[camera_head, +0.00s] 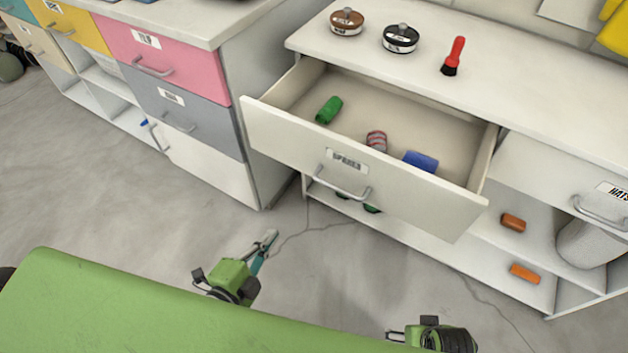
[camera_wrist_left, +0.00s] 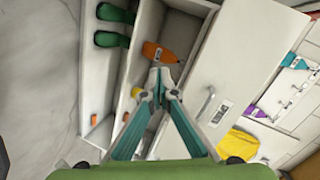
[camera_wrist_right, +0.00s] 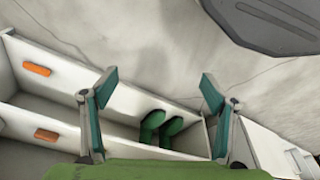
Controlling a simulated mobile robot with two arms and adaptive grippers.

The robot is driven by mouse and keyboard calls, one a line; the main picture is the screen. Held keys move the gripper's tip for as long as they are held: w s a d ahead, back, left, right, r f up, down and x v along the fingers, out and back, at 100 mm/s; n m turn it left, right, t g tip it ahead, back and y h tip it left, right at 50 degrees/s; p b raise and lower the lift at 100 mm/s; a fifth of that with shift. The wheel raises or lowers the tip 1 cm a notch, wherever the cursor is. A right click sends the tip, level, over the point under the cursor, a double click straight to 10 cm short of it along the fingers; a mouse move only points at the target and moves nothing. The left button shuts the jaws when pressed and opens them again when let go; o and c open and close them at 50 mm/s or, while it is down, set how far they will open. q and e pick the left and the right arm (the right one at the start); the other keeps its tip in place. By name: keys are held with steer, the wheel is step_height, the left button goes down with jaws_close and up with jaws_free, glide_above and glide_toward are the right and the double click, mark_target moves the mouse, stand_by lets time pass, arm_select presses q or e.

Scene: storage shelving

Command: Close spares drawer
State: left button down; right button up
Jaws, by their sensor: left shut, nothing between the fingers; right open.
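The spares drawer (camera_head: 400,194) is a white drawer pulled well out of the cabinet, with a grey bar handle (camera_head: 342,188) and a label on its front. Inside lie a green roll (camera_head: 328,110), a red-and-grey striped roll (camera_head: 376,141) and a blue item (camera_head: 420,161). My left gripper (camera_head: 268,243) is shut and empty, low in front of the drawer and apart from it; its closed fingertips also show in the left wrist view (camera_wrist_left: 158,80). My right gripper (camera_head: 392,335) is at the bottom edge of the head view, partly cut off; the right wrist view shows its fingers (camera_wrist_right: 159,83) spread and empty.
Two round tins (camera_head: 400,39) and a red-handled brush (camera_head: 454,56) stand on the cabinet top (camera_head: 545,95). Open shelves below hold orange items (camera_head: 513,223). A neighbouring unit with a pink drawer (camera_head: 165,55) stands left. Floor in front of the drawer is clear.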

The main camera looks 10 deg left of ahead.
arm_select(q)
steer(key=d+r+m+t+h+b, duration=0.3)
steer(key=r+m, duration=0.2)
steer(key=r, duration=0.9)
arm_select(e)
steer(key=w+v, duration=0.1)
steer(key=v, duration=0.5)
arm_select(q)
steer(key=p, duration=0.2)
glide_toward(320, 157)
steer(key=x, duration=0.5)
steer(key=shift+w+d+r, duration=0.1)
steer(key=shift+w+r, duration=0.05)
steer(key=shift+w, duration=0.15)
steer(key=shift+w+d, duration=0.2)
steer(key=shift+w, duration=0.45)
arm_select(e)
steer(key=s+x, duration=0.1)
steer(key=x, duration=0.6)
steer(key=shift+d+f, duration=0.2)
steer(key=shift+f, duration=0.35)
arm_select(q)
steer(key=shift+w, duration=0.1)
